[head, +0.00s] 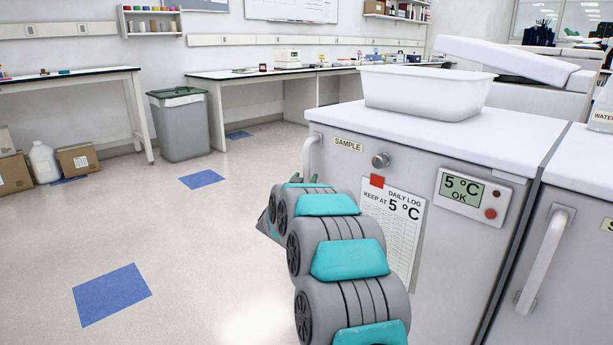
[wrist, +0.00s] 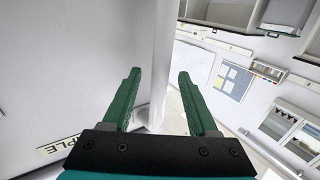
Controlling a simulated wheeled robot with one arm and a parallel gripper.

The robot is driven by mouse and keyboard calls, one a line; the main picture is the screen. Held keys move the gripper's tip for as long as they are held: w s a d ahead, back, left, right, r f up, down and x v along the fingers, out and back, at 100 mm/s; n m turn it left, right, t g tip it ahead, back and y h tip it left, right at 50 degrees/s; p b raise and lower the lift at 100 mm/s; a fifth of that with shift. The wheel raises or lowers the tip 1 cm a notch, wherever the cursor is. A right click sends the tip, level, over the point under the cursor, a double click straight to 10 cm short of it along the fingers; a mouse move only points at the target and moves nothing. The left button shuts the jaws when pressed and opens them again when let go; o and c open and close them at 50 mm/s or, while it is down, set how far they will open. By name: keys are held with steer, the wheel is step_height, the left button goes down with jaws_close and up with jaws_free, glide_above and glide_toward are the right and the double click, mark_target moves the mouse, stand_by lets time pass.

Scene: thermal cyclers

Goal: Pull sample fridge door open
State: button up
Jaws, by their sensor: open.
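The sample fridge (head: 450,260) is a white unit at the right of the head view, marked by a "SAMPLE" label (head: 348,144). Its door looks shut. Its pale handle (head: 311,152) stands at the door's left edge, its lower part hidden behind my arm. In the wrist view my gripper (wrist: 160,73) is open, with green fingers. The pale handle bar (wrist: 160,60) runs between the two fingers, and the fingers are not closed on it. The door face and its label (wrist: 62,147) lie at the left of the wrist view.
A white tub (head: 425,95) stands on the fridge top. A daily log sheet (head: 393,225) and a temperature display (head: 470,195) are on its front. Another unit with a handle (head: 545,260) stands at right. The floor (head: 200,270) at left is open; a grey bin (head: 182,130) stands farther back.

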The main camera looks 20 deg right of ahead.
mark_target(306, 176)
steer(key=shift+x, duration=1.55)
steer(key=shift+c, duration=0.2)
jaws_close()
